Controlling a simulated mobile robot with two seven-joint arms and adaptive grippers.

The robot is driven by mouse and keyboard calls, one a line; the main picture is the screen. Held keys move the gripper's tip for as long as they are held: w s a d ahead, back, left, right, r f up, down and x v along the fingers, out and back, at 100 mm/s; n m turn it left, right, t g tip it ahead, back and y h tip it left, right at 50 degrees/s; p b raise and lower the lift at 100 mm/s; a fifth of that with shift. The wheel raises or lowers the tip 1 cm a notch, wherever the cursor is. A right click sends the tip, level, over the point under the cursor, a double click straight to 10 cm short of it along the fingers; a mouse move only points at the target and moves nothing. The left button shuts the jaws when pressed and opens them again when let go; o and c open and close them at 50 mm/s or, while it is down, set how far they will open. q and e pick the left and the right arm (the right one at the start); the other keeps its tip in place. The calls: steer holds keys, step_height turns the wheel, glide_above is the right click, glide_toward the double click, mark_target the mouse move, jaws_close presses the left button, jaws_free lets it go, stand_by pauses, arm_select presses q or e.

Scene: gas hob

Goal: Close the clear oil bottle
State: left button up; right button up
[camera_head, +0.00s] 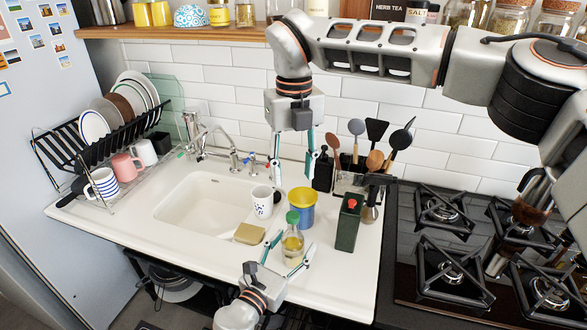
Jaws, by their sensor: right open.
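The clear oil bottle (292,243) stands upright on the white counter, with yellowish oil inside. A green cap (292,218) shows at the top of its neck; I cannot tell how firmly it sits. My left gripper (296,243) comes from the front edge, with its fingers spread on either side of the bottle. A gap seems to show beside the right finger. My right gripper (293,174) points down from above, open and empty, behind and well above the bottle.
A blue and yellow tin (301,208) stands just behind the bottle. A dark green can with a red cap (349,222) stands to the right. A sponge (249,233) and a white cup (262,203) are left, beside the sink (192,215). The gas hob (440,270) lies right.

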arm_select(q)
steer(key=v, duration=1.2)
